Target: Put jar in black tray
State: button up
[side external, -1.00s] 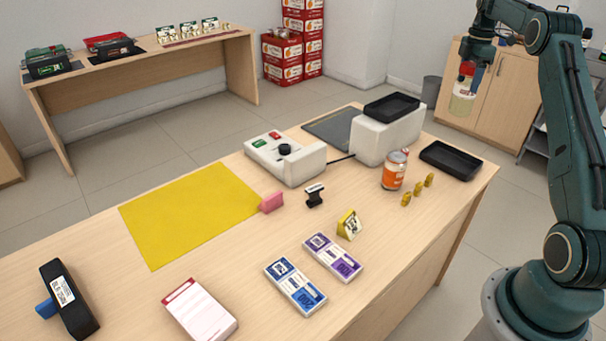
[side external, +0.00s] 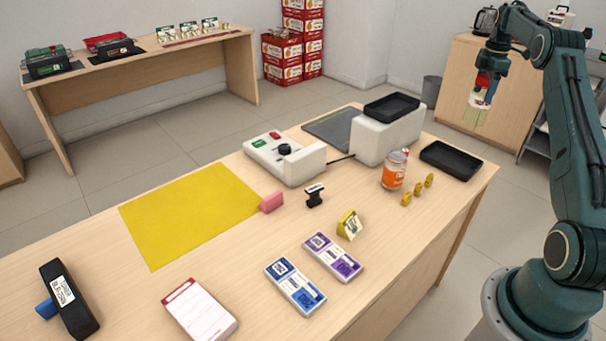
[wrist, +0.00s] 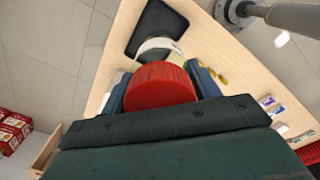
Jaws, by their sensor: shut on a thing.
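My gripper (side external: 484,92) is shut on the jar (side external: 478,116), a pale, clear jar with a red lid. It holds the jar in the air beyond the right end of the counter in the side view. The jar's red lid (wrist: 160,87) fills the middle of the wrist view, between the fingers. A black tray (side external: 463,175) lies empty on the counter's right end; it also shows in the wrist view (wrist: 136,40), past the jar. The jar is apart from the tray, higher up. A second black tray (side external: 391,107) sits on top of the white scale block.
The orange can (side external: 395,171) and several yellow pieces (side external: 418,189) stand left of the counter tray. The white scale block (side external: 385,140) stands behind the can. A yellow mat (side external: 190,215) lies farther left.

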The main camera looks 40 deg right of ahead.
aim_at(479, 103)
notch_tip(479, 103, down, 17)
dwell(0.9)
jog(key=shift+f, duration=0.2)
jog(key=o, duration=1.1)
jog(key=shift+o, duration=0.2)
notch_tip(479, 103, up, 12)
jog(key=shift+r, duration=0.15)
dwell(0.4)
